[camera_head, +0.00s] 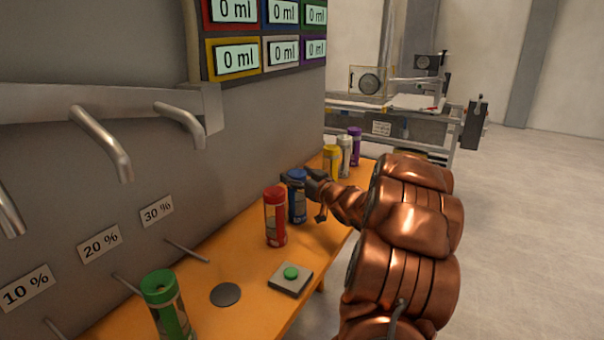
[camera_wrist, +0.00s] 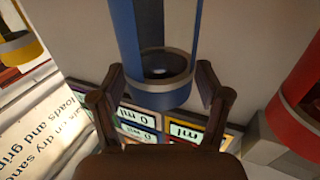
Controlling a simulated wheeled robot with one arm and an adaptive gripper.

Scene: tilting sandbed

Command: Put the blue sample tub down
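The blue sample tub (camera_head: 297,203) stands upright at or just above the orange table, right behind the red tub. My gripper (camera_head: 304,180) is at its upper part, reaching in from the right with its fingers around it. In the wrist view the blue tub (camera_wrist: 158,98) is between the two fingers of my gripper (camera_wrist: 161,72). The fingers are close to its sides, with at most a narrow gap at the right one. I cannot tell whether they touch it. The tub's base contact is not clear.
The red tub (camera_head: 275,218) is close in front. Yellow (camera_head: 331,160), white (camera_head: 345,155) and purple (camera_head: 355,146) tubs stand behind. A green tub (camera_head: 165,305), dark disc (camera_head: 226,294) and green button (camera_head: 291,273) are nearer on the table (camera_head: 245,262). The wall is at left.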

